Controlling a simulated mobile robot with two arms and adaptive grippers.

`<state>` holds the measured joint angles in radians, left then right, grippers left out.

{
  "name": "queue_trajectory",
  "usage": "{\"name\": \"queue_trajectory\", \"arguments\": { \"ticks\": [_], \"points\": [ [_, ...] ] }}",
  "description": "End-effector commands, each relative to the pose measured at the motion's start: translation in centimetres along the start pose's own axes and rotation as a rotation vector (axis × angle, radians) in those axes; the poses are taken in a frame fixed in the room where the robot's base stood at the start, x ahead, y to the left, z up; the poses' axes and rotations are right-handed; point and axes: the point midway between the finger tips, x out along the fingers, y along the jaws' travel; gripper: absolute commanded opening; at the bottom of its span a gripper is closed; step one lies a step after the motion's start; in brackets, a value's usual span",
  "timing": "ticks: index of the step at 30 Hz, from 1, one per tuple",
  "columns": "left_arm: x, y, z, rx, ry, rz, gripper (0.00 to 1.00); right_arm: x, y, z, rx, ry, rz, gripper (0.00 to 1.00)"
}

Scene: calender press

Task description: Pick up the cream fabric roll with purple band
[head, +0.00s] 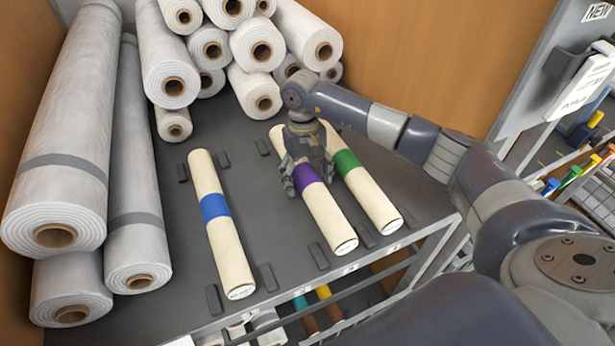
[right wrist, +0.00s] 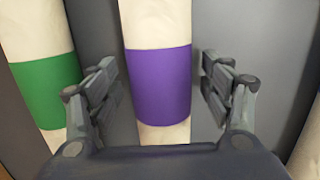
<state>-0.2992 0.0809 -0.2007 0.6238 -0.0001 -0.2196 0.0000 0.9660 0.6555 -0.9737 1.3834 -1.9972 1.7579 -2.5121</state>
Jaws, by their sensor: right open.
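The cream fabric roll with purple band (head: 328,217) lies on the dark shelf, between the blue-banded and green-banded rolls. Its purple band (right wrist: 159,88) fills the middle of the right wrist view. My right gripper (head: 304,184) is over this band in the head view, hiding part of the roll. In the right wrist view its two fingers (right wrist: 162,92) are open, one on each side of the band, with gaps to the roll. The gripper holds nothing. My left gripper is not in view.
A cream roll with green band (head: 382,207) lies close on the right; a blue-banded roll (head: 219,222) lies farther left. Small dark stops (head: 319,256) stand between them on the shelf (head: 185,290).

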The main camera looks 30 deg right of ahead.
Motion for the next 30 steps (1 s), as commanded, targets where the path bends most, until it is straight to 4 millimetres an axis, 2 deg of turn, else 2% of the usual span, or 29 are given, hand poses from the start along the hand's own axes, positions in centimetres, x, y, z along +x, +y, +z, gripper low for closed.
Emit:
{"name": "queue_trajectory", "arguments": {
  "ticks": [3, 4, 9, 12, 22, 26, 30],
  "points": [
    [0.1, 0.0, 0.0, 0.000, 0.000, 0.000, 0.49, 0.0, 0.0, 0.0, 0.000, 0.001, 0.000, 0.73],
    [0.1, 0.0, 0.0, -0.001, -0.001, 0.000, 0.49, 0.0, 0.0, 0.0, 0.000, 0.000, 0.000, 0.69],
    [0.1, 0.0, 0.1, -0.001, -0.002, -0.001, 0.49, 0.0, 0.0, 0.0, 0.000, 0.000, 0.000, 0.30],
    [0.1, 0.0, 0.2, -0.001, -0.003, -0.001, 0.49, 0.0, 0.0, 0.0, 0.000, 0.000, 0.000, 0.12],
    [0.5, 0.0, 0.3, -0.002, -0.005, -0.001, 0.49, -0.8, 0.0, -0.1, 0.000, 0.004, 0.000, 0.12],
    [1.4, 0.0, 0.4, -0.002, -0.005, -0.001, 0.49, -2.6, 0.0, 0.1, -0.002, 0.008, 0.000, 0.12],
    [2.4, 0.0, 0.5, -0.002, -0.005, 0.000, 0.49, -5.5, 0.0, 0.5, -0.001, 0.008, -0.001, 0.12]
  ]
}}
